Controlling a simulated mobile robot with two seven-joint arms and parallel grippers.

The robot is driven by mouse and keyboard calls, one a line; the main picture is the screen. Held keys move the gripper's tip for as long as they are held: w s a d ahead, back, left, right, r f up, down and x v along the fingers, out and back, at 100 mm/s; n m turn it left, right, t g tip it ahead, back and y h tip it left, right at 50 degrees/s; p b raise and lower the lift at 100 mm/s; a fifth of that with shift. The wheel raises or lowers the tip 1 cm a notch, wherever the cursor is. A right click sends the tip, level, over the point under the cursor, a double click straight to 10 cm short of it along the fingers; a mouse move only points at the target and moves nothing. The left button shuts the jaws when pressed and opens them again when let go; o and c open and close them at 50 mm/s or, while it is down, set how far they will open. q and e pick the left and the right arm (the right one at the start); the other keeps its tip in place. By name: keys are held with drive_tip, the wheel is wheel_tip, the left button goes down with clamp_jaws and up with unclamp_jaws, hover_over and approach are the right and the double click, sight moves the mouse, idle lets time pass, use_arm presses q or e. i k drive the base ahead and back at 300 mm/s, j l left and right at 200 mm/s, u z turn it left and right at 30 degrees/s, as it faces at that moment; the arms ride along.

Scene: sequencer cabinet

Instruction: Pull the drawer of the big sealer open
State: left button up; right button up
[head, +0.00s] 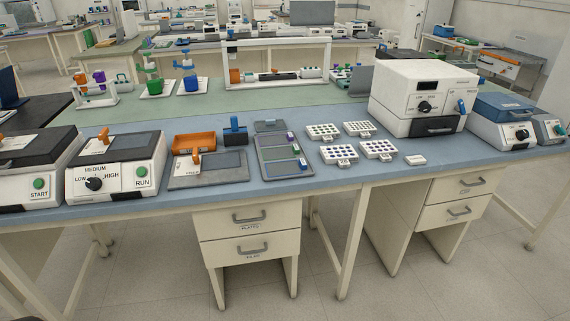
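A large white boxy machine (400,93), which looks like the big sealer, stands on the blue bench at the right. Its front has a dark display, a black knob and a blue lever (461,107). Low on its front is a dark drawer front (435,127) with a handle; it looks flush with the body, so the drawer appears shut. Neither of my grippers is in view.
Several white well plates (377,150) and a small white block (415,160) lie left of and in front of the machine. A smaller blue-topped machine (503,107) stands close at its right. Bench drawers (458,211) below are shut. The floor in front is clear.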

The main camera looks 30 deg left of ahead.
sight(446, 125)
drive_tip(key=i+l+u, duration=0.15)
drive_tip(key=u, duration=0.3)
drive_tip(key=i+l+u, duration=0.2)
drive_tip(key=u, duration=0.25)
drive_tip(key=i+l+u, duration=0.15)
drive_tip(key=i+l, duration=0.15)
drive_tip(key=l, duration=0.15)
drive_tip(key=i+l+u, duration=0.1)
drive_tip(key=i+l, duration=0.15)
drive_tip(key=l, duration=0.2)
